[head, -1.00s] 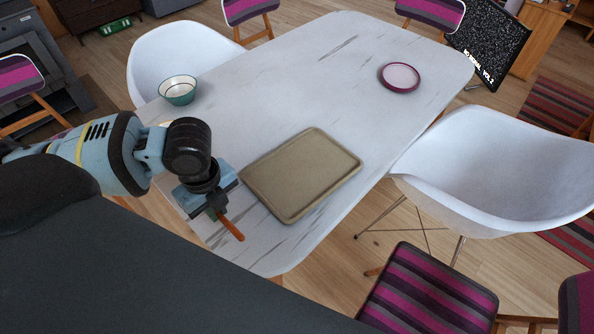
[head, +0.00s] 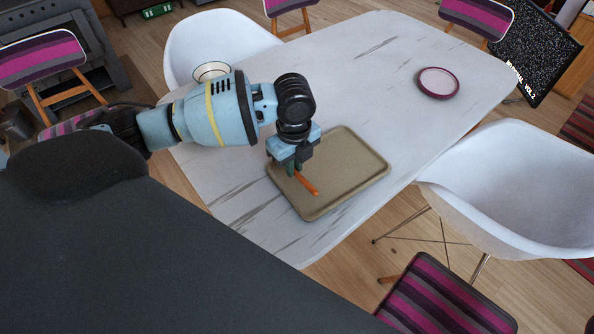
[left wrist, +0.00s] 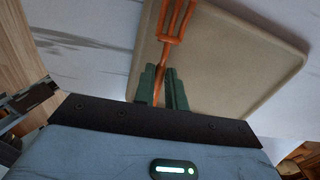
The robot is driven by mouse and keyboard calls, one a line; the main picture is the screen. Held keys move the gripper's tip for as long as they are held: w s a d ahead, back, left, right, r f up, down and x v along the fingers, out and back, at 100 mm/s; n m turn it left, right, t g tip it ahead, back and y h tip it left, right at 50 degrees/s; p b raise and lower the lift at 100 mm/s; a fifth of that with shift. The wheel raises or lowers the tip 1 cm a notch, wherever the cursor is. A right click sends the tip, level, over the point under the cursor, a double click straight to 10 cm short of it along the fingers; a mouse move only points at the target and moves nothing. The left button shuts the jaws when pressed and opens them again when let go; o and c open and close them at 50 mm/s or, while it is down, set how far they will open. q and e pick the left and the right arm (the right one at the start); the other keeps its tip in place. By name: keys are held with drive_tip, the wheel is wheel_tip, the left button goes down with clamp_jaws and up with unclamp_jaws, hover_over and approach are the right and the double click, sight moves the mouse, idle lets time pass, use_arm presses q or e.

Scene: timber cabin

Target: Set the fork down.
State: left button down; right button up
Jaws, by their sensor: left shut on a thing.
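An orange fork (head: 306,183) is held in my left gripper (head: 293,168), over the tan tray (head: 345,170) on the table. In the left wrist view the fork (left wrist: 172,38) points away with its tines at the top edge. The green fingers of the left gripper (left wrist: 162,85) are shut on its handle. The tray (left wrist: 225,60) lies beneath it. I cannot tell whether the fork touches the tray. My right gripper is not in view.
The white marble table (head: 370,75) is mostly bare. A bowl (head: 212,71) stands near its left edge, partly behind my arm. A plum-rimmed plate (head: 438,83) lies at the far right. White chairs (head: 515,180) and striped chairs (head: 440,300) stand around the table.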

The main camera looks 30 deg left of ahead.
sight(297, 181)
use_arm(q)
drive_tip(key=shift+w+d, duration=0.1)
drive_tip(key=shift+w, duration=0.1)
drive_tip(key=shift+w+f, duration=0.2)
drive_tip(key=shift+f, duration=0.05)
wheel_tip(297, 181, down, 3)
drive_tip(key=shift+f, duration=0.1)
drive_tip(key=c, duration=1.4)
unclamp_jaws()
drive_tip(key=shift+c, duration=0.2)
